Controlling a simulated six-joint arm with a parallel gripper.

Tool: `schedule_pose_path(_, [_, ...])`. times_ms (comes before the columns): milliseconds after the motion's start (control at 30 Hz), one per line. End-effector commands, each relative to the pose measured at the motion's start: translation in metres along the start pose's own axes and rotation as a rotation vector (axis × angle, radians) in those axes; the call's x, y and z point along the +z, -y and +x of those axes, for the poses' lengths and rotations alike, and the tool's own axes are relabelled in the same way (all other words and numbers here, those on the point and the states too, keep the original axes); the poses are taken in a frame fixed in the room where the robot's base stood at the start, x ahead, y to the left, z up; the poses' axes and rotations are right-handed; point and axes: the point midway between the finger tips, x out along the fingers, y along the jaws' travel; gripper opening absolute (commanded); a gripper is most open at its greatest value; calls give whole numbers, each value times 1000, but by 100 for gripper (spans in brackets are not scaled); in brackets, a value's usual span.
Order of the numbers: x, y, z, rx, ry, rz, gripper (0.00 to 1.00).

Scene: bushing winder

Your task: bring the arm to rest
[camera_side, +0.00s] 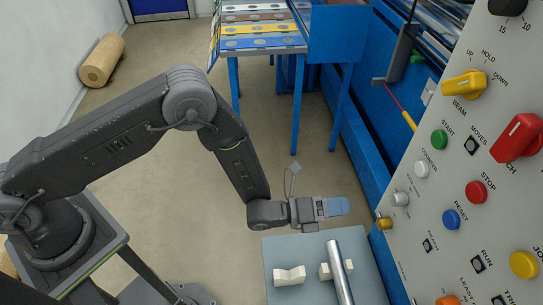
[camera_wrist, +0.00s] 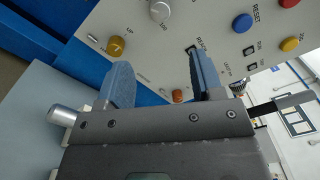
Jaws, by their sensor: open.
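My gripper (camera_side: 338,206) is held above the far edge of a small grey-blue table in the side view, pointing right toward the control panel (camera_side: 455,190). In the wrist view, its two blue fingers (camera_wrist: 160,82) stand well apart with nothing between them. The panel (camera_wrist: 215,25) fills the space beyond the fingers, and I see no contact with it.
A metal bar (camera_side: 340,270) rests on a white block (camera_side: 325,271) on the grey-blue table (camera_side: 262,262); another white block (camera_side: 290,276) is beside it. A blue-legged rack (camera_side: 262,43) stands behind. A wooden roll (camera_side: 102,60) lies by the wall. Floor between is clear.

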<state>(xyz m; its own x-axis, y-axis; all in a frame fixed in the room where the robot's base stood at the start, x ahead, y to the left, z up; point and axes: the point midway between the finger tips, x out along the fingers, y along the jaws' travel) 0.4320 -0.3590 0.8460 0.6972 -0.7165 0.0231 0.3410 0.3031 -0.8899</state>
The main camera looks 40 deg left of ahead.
Motion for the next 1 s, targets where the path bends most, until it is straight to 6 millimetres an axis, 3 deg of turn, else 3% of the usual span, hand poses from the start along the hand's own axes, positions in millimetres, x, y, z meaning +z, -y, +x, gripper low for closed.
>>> schedule_pose_path(167, [28,14,6,54,21,-69,60])
schedule_pose_path(333, [96,46,5,204,96,-279,60])
schedule_pose_path(467, [147,72,-14,327,187,-479,60])
schedule_pose_path(700, [218,121,-80,506,419,-875,60])
schedule_pose_path(867, [242,151,-141,589,610,-1150,60])
schedule_pose_path(1000, [248,176,-200,636,795,-1392,60])
